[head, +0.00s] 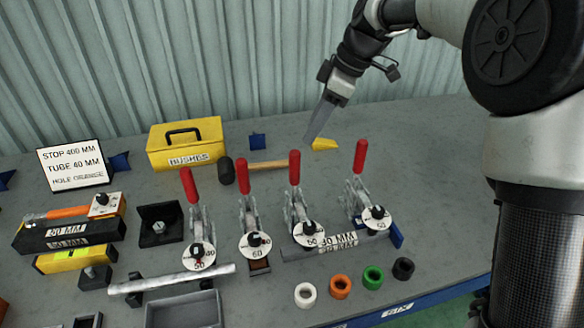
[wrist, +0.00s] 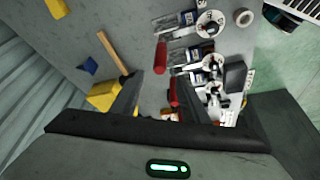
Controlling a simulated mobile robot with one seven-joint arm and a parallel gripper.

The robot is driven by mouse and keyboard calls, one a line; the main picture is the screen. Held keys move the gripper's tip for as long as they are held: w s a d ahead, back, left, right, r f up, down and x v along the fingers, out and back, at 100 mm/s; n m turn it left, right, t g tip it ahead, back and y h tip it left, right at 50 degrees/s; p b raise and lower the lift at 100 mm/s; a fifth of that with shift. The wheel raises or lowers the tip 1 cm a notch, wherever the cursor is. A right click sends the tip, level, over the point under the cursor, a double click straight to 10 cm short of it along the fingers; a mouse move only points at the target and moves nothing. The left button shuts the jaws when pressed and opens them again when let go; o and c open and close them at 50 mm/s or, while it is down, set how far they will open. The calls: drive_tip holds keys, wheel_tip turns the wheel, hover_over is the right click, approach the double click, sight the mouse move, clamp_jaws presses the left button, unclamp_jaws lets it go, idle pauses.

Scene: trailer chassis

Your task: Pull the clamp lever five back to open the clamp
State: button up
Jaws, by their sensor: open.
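Several toggle clamps with red lever handles stand in a row on the grey bench, their handles pointing up. From left to right the red handles are the first lever (head: 188,185), the second lever (head: 243,176), the third lever (head: 294,167) and the fourth lever (head: 360,157). I cannot tell which one is lever five. My gripper (head: 310,134) is open and empty, above the back of the bench behind the third and fourth levers. In the wrist view, a red handle (wrist: 161,57) and another red handle (wrist: 173,92) show near the open fingers.
A yellow BUSHES box (head: 186,145), a hammer (head: 262,165) and a yellow wedge (head: 324,144) lie behind the clamps. A grey tube (head: 172,279) and several coloured bushes, including an orange one (head: 340,286), are in front. The bench's right side is clear.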

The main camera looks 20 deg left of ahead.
sight(295, 181)
drive_tip(key=b+x, duration=0.1)
drive_tip(key=x, duration=1.4)
drive_tip(key=shift+f, duration=0.3)
clamp_jaws()
